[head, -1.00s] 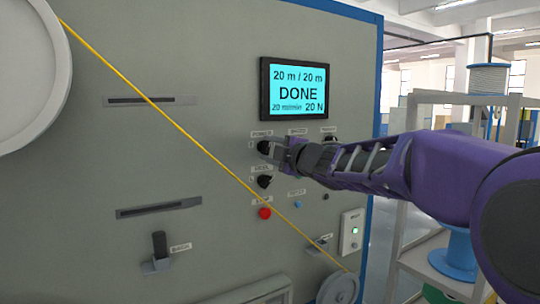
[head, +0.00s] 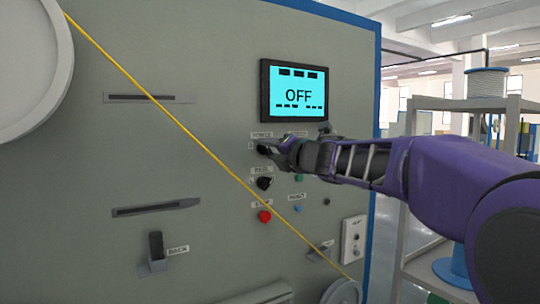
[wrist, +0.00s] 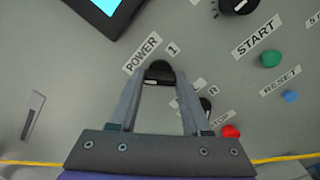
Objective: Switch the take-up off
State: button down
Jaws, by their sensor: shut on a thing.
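The take-up machine's grey panel (head: 215,90) carries a screen (head: 296,91) that reads OFF. The black POWER knob (head: 265,148) sits below the screen at its left; it also shows in the wrist view (wrist: 158,70), under its POWER label. My gripper (head: 278,148) is at this knob and shut on it, with one finger on each side in the wrist view (wrist: 160,82). The fingers hide part of the knob. A yellow cable (head: 150,97) runs diagonally down the panel to a small pulley at the lower right.
A second black knob (head: 264,183) and a red STOP button (head: 265,217) are just below my gripper. A green START button (wrist: 271,59) and a blue RESET button (wrist: 290,96) are to the right. A shelf (head: 470,102) with spools stands right of the machine.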

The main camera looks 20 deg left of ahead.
jog(key=shift+n, duration=0.9)
jog(key=shift+c, duration=1.8)
grip_release()
jog(key=shift+s+d, duration=0.1)
jog(key=shift+d, duration=0.05)
